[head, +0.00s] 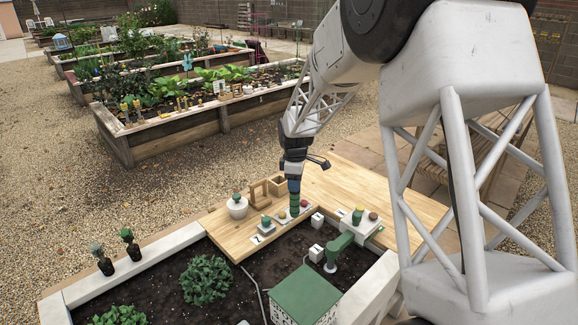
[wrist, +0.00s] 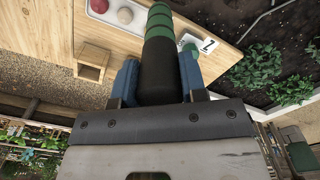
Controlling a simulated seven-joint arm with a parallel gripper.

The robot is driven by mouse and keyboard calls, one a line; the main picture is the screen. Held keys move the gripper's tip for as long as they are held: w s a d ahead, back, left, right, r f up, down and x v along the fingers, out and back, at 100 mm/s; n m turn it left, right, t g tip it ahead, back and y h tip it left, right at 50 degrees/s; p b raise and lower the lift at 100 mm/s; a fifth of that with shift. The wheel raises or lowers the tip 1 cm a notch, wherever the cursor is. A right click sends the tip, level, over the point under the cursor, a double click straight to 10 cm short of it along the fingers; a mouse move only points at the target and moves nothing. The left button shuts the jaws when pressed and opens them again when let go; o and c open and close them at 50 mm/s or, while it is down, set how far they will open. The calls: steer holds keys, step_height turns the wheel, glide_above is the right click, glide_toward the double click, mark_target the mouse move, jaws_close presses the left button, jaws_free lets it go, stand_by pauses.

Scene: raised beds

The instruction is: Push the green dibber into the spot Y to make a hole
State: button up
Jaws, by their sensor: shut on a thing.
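My gripper (head: 293,178) is shut on the green dibber (head: 295,198), which points down with its green banded part below the fingers. In the wrist view the dibber (wrist: 160,28) stands out between the blue fingers (wrist: 158,85), its dark handle gripped. In the head view the dibber is over the wooden board, in front of a pale tray (head: 305,211) with small balls. I cannot tell whether its tip touches the tray. No mark that I can read as spot Y shows. A small card (head: 257,239) lies at the board's edge; a card with a dark character (wrist: 209,44) shows in the wrist view.
Dark soil (head: 150,290) fills the bed, with leafy plants (head: 206,280). A white pot (head: 237,207), wooden holder (head: 259,191), white blocks (head: 316,253), a green bent object (head: 339,246) and a green-roofed house (head: 306,292) stand nearby.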

steer(key=s, duration=0.1)
steer(key=s+d+f, duration=0.1)
steer(key=s, duration=0.3)
steer(key=shift+d+f, duration=0.25)
steer(key=shift+f, duration=0.1)
steer(key=shift+w+f, duration=0.1)
steer(key=shift+f, duration=0.05)
step_height(320, 180, down, 7)
stand_by(0.8)
steer(key=shift+f, duration=1.55)
stand_by(3.4)
steer(key=shift+r, duration=0.15)
